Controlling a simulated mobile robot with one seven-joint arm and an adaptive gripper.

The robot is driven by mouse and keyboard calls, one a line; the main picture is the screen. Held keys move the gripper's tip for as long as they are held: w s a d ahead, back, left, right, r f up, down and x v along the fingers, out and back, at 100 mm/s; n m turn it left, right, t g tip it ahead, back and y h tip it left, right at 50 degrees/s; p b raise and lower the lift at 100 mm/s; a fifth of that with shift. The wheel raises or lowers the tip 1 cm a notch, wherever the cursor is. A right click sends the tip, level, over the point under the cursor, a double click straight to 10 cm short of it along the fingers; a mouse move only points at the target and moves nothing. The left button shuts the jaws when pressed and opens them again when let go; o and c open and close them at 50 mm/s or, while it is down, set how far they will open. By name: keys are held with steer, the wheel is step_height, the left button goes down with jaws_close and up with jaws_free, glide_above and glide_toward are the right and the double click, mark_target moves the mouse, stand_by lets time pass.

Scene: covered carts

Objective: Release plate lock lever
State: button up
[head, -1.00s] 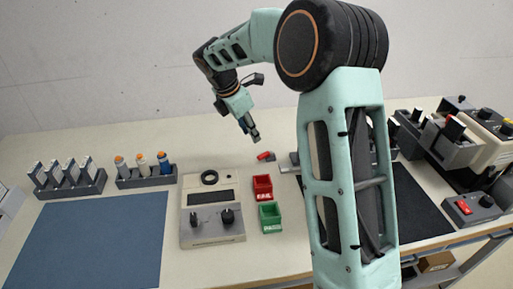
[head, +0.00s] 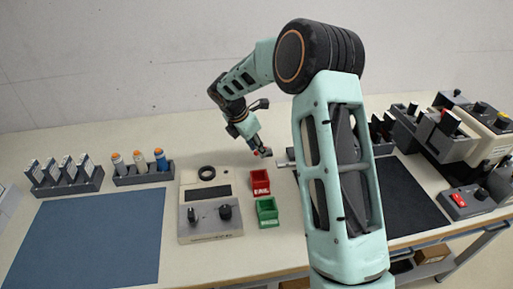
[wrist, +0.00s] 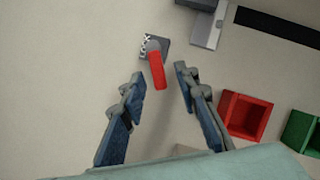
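The lock lever has a red handle (wrist: 157,72) on a small grey base (wrist: 153,45) with lettering, in the upper middle of the wrist view. My gripper (wrist: 160,74) is open, with one blue-grey finger on each side of the handle's line. The handle's free end shows between the fingertips, with gaps on both sides; I cannot tell how far below the tips it lies. In the head view my gripper (head: 262,152) is down over the lever's spot and mostly hides it. A grey metal piece (wrist: 207,25) lies to the right of the lever.
A red bin (head: 260,190) and a green bin (head: 267,220) stand in front of my gripper. A grey device with knobs (head: 210,228) is left of them. A blue mat (head: 85,240) lies farther left. The table behind my gripper is clear.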

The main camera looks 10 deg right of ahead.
jaws_close()
steer(key=shift+w+a+r+m+p, duration=0.1)
steer(key=shift+w+a+m+p, duration=0.1)
steer(key=shift+m+p, duration=0.25)
steer(key=shift+w+m+g, duration=0.2)
steer(key=shift+m+g, duration=0.2)
steer(key=shift+m, duration=0.15)
jaws_free()
steer(key=v, duration=1.2)
steer(key=shift+a, duration=0.15)
